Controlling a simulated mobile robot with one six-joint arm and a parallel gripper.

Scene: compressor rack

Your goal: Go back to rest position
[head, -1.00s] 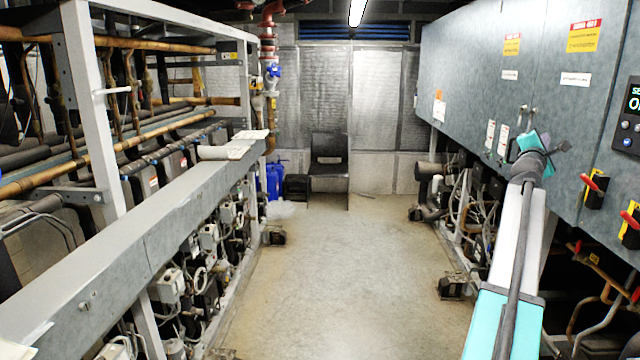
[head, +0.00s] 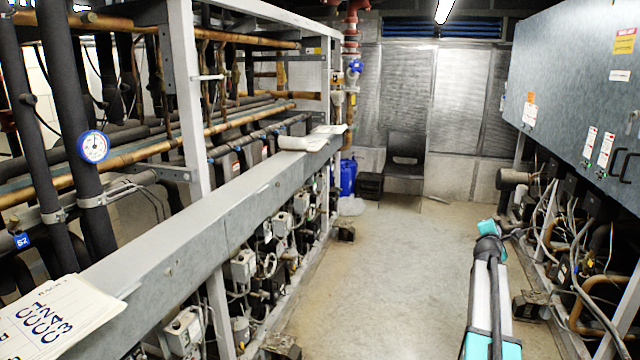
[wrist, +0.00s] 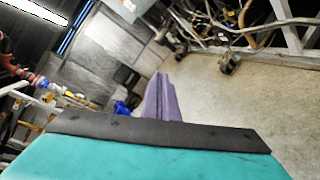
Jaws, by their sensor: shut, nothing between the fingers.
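In the wrist view my gripper (wrist: 160,82) shows as two purple fingers lying together, with nothing between them. It is over the concrete floor (wrist: 215,105), with the far metal wall beyond. In the head view my arm reaches forward at the lower right, above the aisle. Its teal far joint is near the foot of the right-hand rack. The fingers cannot be made out in the head view.
A grey electrical cabinet (head: 570,95) hangs on the right above cables and pipes. The compressor rack, with its long grey beam (head: 190,235), fills the left. A black chair (head: 405,155) stands at the far wall. The aisle floor (head: 400,270) is clear.

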